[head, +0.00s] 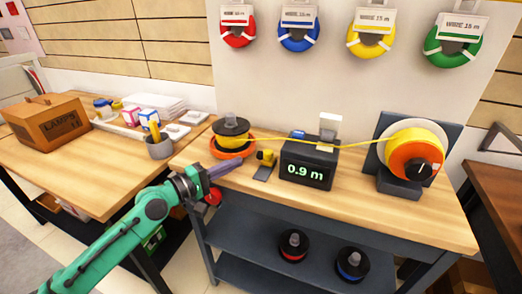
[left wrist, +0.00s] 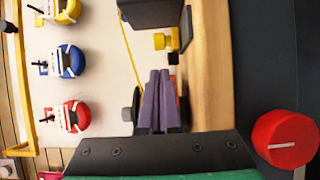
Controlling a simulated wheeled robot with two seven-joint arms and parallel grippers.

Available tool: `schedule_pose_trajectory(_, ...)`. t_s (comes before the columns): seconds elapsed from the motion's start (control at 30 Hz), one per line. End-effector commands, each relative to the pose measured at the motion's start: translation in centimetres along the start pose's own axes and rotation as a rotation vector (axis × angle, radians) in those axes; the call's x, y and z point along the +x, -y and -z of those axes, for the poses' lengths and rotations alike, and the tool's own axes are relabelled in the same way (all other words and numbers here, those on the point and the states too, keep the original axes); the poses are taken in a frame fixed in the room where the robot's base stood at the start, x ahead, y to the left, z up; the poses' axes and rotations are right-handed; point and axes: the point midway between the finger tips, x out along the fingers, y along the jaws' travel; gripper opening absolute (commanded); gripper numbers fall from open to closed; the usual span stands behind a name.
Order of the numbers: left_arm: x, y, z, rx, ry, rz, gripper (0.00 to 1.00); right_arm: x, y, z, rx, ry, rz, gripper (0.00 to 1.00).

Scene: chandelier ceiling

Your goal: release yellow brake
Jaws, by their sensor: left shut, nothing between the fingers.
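A yellow wire spool (head: 232,142) with a dark top sits on an orange dish (head: 233,153) at the workbench's left end. A small yellow part (head: 266,157) stands by a dark flat plate, right of the spool; it also shows in the left wrist view (left wrist: 165,41). A red round knob (head: 213,197) is at the bench's front left; it shows large at lower right in the left wrist view (left wrist: 285,139). I cannot tell which part is the brake. My left gripper (head: 234,163) is shut and empty, in front of the dish; its purple fingers (left wrist: 160,74) are together.
A yellow wire runs right from the spool past a black meter (head: 309,163) reading 0.9 m to an orange-faced reel (head: 411,160). A grey cup (head: 160,147) stands on the left table. Red and blue spools lie on the lower shelf (head: 265,240). The bench's front middle is clear.

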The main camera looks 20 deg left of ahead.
Motion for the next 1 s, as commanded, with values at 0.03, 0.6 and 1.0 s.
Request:
schedule_pose_trajectory(0.03,0.6,-0.5,0.1,-0.002,-0.001,-0.003,0.0,-0.6,0.3,0.2,0.001,-0.002,0.004,0.5)
schedule_pose_trajectory(0.6,9.5,-0.1,0.0,0.0,0.0,-0.001,0.0,-3.3,-0.1,1.0,-0.002,-0.01,0.0,0.5)
schedule_pose_trajectory(1.0,9.5,0.0,0.0,0.0,0.0,0.0,0.0,-3.3,-0.3,1.2,-0.002,-0.014,-0.004,0.5)
